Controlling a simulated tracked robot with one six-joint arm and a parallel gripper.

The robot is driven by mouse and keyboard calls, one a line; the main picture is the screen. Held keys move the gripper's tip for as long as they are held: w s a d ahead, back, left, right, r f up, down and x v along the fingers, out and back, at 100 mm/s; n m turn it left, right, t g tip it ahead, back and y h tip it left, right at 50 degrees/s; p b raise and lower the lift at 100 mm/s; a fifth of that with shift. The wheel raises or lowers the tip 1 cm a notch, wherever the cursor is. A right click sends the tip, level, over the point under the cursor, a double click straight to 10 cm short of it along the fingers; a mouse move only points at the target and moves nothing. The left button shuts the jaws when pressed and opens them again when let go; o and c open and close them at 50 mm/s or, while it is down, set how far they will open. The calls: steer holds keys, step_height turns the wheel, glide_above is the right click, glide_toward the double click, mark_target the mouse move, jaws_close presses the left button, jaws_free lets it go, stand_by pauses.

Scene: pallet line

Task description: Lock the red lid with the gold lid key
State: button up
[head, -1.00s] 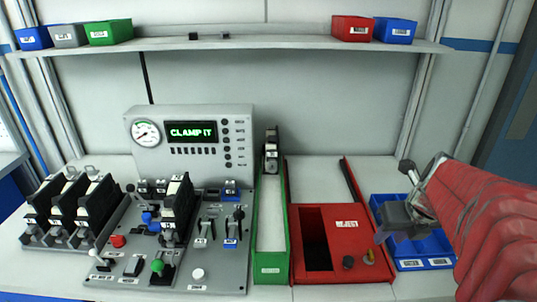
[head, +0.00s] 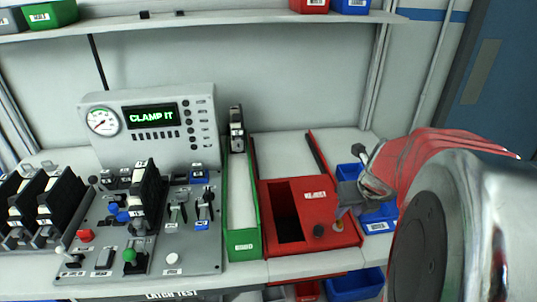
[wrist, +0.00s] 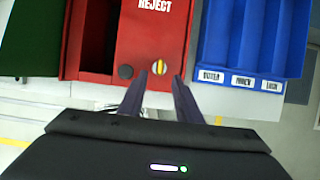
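The red bin (head: 265,215) is labelled REJECT, and its red lid (head: 312,208) covers the right part. A dark opening (head: 288,228) shows on the left; it also appears in the wrist view (wrist: 97,35). The gold lid key (wrist: 160,68) is at the lid's front edge, its bar roughly upright in the wrist view. A round black knob (wrist: 125,72) is to its left. My gripper (wrist: 158,97) is open and empty, with its fingertips just short of the key and either side of its line. In the head view my gripper (head: 342,212) hides part of the key area.
A blue bin (head: 378,215) stands right of the red one, close to my gripper. A green tray (head: 240,240) is on the left, beside the control panel (head: 150,230). More bins hang below the table's front edge.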

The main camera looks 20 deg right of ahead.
mark_target(340, 221)
steer(key=shift+x, duration=3.9)
steer(key=shift+c, duration=0.2)
